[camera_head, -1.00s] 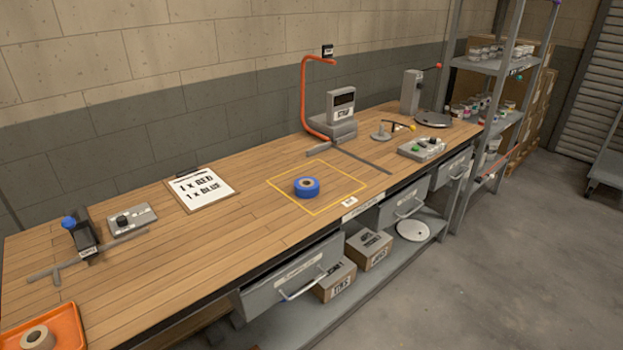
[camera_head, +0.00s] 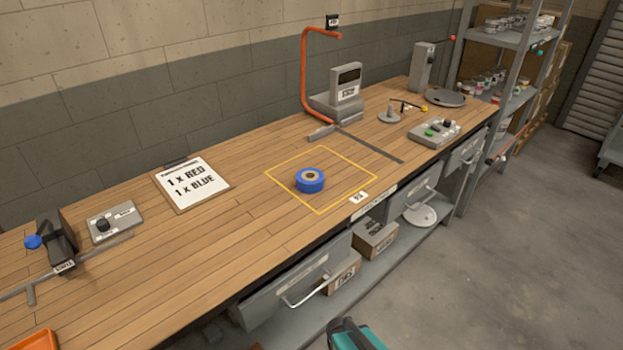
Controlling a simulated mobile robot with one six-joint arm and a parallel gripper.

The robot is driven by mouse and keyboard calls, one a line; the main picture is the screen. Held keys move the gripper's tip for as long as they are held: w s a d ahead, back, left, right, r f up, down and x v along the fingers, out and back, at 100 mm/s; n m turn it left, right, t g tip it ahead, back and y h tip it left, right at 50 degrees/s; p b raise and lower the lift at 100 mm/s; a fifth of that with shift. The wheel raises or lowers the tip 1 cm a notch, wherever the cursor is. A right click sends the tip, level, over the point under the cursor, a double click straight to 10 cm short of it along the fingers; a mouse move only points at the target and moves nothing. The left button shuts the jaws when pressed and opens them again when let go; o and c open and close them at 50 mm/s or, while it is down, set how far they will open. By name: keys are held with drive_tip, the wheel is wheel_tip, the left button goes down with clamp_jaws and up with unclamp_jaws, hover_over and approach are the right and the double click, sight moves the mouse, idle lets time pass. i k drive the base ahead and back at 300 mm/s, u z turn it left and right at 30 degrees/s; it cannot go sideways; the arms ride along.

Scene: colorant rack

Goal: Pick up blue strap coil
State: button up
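The blue strap coil (camera_head: 310,181) lies flat on the wooden workbench, inside a yellow outlined square (camera_head: 347,204). It has a tan core with a dark hole in the middle. Nothing touches or covers it. My gripper cannot be made out in this view. Only a teal and dark piece, which seems to be part of my arm, shows at the bottom edge, in front of the bench and well apart from the coil.
A clipboard (camera_head: 192,184) reads "1 x RED, 1 x BLUE". Behind the coil stand an orange bent post (camera_head: 304,85) and a grey boxy device (camera_head: 345,83). A button box (camera_head: 433,132) sits to the right. Drawers with handles (camera_head: 304,292) line the bench front. Bench around the coil is clear.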

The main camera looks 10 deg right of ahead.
sight(309, 180)
drive_tip(key=k, duration=1.3)
drive_tip(key=z, duration=0.4)
drive_tip(key=i, duration=1)
drive_tip(key=z, duration=0.3)
drive_tip(key=i, duration=1.2)
drive_tip(key=u, duration=0.2)
